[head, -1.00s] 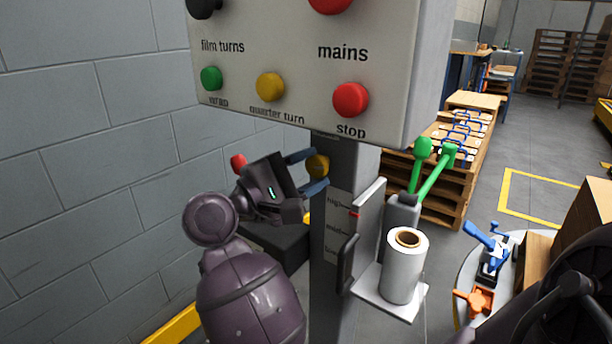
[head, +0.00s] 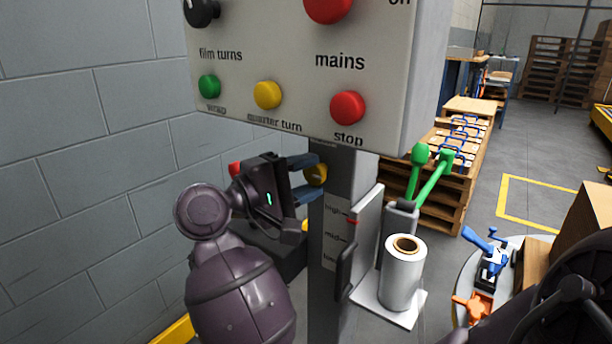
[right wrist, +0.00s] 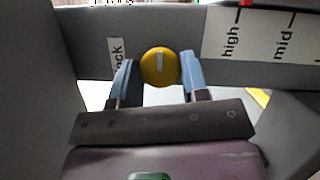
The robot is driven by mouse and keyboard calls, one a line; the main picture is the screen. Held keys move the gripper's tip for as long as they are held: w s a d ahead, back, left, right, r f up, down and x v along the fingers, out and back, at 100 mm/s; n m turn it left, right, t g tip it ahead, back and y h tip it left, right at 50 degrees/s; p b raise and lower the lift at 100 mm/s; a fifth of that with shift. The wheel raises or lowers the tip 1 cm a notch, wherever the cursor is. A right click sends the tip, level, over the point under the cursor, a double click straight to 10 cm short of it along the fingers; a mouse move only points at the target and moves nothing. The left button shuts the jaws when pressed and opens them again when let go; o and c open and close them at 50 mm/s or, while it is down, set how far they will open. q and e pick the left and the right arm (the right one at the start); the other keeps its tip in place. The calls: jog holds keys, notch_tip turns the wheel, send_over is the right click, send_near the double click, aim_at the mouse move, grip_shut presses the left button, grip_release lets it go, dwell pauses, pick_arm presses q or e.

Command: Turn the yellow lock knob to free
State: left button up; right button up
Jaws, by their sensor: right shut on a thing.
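The yellow lock knob (head: 317,174) sits on the grey post (head: 330,292) under the control box. In the right wrist view the knob (right wrist: 160,67) is round, with a pale mark running up and down its face. My right gripper (head: 304,177) is shut on the knob, with one blue finger on each side; the fingers (right wrist: 158,80) also show in the right wrist view. A label ending in "ock" (right wrist: 118,52) is left of the knob, partly hidden by a finger. Any "free" label is not visible. My left gripper is not in view.
The control box (head: 300,130) hangs just above the gripper, with a yellow quarter turn button (head: 267,95) and red stop button (head: 347,107). A block wall (head: 80,190) is at left.

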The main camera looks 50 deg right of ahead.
jog(key=o, duration=0.9)
pick_arm(q)
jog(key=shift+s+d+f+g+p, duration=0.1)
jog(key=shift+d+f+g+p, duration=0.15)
jog(key=shift+p, duration=0.2)
pick_arm(e)
jog(key=v, duration=1)
jog(key=shift+w+a, duration=0.1)
jog(key=shift+a, duration=0.3)
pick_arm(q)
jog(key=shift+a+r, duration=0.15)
